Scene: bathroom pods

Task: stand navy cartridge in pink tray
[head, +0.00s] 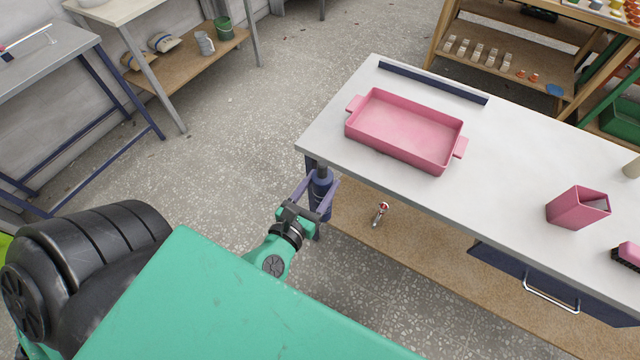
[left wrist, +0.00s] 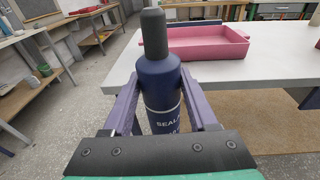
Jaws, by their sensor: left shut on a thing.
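The navy cartridge (head: 321,183) is held upright in my left gripper (head: 309,199), in front of the left end of the white-topped table. In the left wrist view the cartridge (left wrist: 160,85) stands between the two purple fingers, with its dark grey nozzle up and part of a white label showing; its lower end is hidden by the gripper. The pink tray (head: 405,166) lies empty on the table, beyond and to the right of the cartridge. The tray also shows behind the cartridge in the left wrist view (left wrist: 205,52). The cartridge is apart from the tray. My right gripper is in neither view.
The tabletop (head: 500,200) has a raised navy strip (head: 430,83) at its back edge. A pink square holder (head: 577,208) and another pink item (head: 627,256) stand to the right. A wooden lower shelf holds a small red-and-silver item (head: 380,213).

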